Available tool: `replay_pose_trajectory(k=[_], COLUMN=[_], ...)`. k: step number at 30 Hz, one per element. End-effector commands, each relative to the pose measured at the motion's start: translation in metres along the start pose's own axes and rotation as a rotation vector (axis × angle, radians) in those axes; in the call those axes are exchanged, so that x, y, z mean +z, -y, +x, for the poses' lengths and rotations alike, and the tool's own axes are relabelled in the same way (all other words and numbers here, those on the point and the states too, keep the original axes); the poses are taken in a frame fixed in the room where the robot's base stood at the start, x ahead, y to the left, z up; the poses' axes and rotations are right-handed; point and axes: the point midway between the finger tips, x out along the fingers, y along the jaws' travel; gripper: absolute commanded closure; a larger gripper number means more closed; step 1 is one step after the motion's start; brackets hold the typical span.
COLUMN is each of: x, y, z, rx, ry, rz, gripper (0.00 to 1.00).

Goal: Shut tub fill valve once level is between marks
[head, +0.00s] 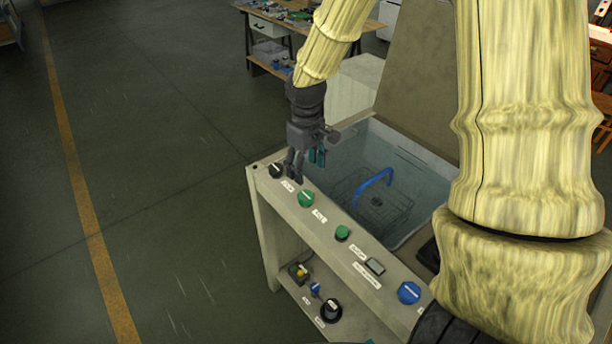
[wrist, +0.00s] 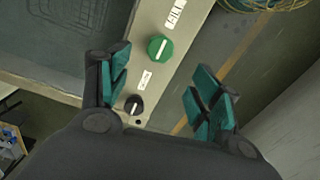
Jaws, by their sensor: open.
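A tub (head: 420,165) with bluish insides has a pale front ledge (head: 327,226) carrying a row of controls. A green knob (head: 306,198) has a label reading like "FILL" beside it; the knob also shows in the wrist view (wrist: 160,47), its pale pointer line slanted. A black knob (head: 277,170) sits at the ledge's left end, also in the wrist view (wrist: 134,104). My gripper (head: 305,166) is open and empty above this left end, apart from the green knob; its teal-padded fingers show in the wrist view (wrist: 162,88). I cannot make out the level or marks.
A wire basket with a blue handle (head: 374,186) is in the tub. Along the ledge are a small green button (head: 342,232), a grey switch (head: 375,266) and a blue knob (head: 409,292). Several controls sit on the lower shelf. Open floor (head: 160,150) lies left.

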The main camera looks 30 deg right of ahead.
Motion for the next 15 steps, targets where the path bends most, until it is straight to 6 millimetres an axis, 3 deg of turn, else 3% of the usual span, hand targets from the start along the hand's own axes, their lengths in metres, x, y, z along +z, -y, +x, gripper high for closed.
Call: replay_pose_trajectory(k=[6,15], x=[0.000,0.000], y=[0.000,0.000], z=[-0.016,-0.018], rx=[0.000,0.000], ry=[0.000,0.000], rz=[-0.001,-0.001], gripper=[0.36,0.36])
